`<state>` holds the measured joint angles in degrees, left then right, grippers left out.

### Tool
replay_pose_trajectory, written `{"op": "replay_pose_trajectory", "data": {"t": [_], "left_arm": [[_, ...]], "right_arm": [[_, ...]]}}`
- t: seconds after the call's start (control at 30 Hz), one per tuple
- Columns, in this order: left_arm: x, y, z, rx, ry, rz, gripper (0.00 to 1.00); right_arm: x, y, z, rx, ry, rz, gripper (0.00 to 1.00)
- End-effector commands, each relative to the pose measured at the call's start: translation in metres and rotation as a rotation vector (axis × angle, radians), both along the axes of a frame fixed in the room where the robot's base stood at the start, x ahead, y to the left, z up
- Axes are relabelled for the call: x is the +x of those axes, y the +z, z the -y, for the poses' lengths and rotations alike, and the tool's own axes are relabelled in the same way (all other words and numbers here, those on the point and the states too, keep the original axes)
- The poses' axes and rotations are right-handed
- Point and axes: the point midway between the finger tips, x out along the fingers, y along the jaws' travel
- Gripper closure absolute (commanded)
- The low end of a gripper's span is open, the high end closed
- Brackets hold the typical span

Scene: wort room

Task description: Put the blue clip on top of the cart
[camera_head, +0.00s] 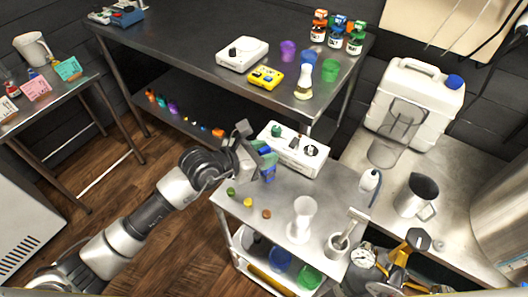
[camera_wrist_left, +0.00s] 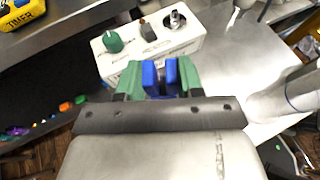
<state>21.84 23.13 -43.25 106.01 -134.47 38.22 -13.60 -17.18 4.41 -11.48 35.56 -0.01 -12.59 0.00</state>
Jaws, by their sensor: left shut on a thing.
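The blue clip (camera_wrist_left: 160,78) is between the green fingertips of my left gripper (camera_wrist_left: 158,82) in the left wrist view. In the head view my left gripper (camera_head: 262,158) is over the back left part of the cart (camera_head: 285,193), and some blue of the clip (camera_head: 268,174) shows at its tips. The gripper is shut on the clip. The cart has a bare metal top and a lower shelf. Whether the clip touches the top cannot be told. My right gripper is not in view.
A white device with a green knob (camera_head: 294,150) stands at the cart's back, close to the gripper. A white flask (camera_head: 302,218), a mortar (camera_head: 338,246) and small coloured caps (camera_head: 248,203) are also on top. The middle is clear. A steel workbench (camera_head: 190,50) stands behind.

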Motion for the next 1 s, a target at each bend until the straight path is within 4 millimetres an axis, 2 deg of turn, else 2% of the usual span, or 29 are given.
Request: {"op": "replay_pose_trajectory", "data": {"t": [0.4,0.43,0.6,0.93,1.0], "left_arm": [[-0.0001,-0.0069,0.0004,-0.001,0.000,0.001,0.99],[-0.0001,-0.0062,0.0004,-0.001,0.000,0.001,0.60],[-0.0001,-0.0056,0.0004,-0.001,0.000,0.001,0.38],[-0.0001,0.0009,0.0001,0.000,0.000,0.001,0.38],[-0.0046,0.0001,-0.0076,0.001,0.001,0.000,0.38]], "right_arm": [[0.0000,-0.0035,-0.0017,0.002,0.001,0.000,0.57],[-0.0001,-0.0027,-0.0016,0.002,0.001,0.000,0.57],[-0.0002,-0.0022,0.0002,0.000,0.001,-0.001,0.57],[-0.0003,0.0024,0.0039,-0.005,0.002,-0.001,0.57],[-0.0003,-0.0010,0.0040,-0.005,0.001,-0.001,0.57]]}}
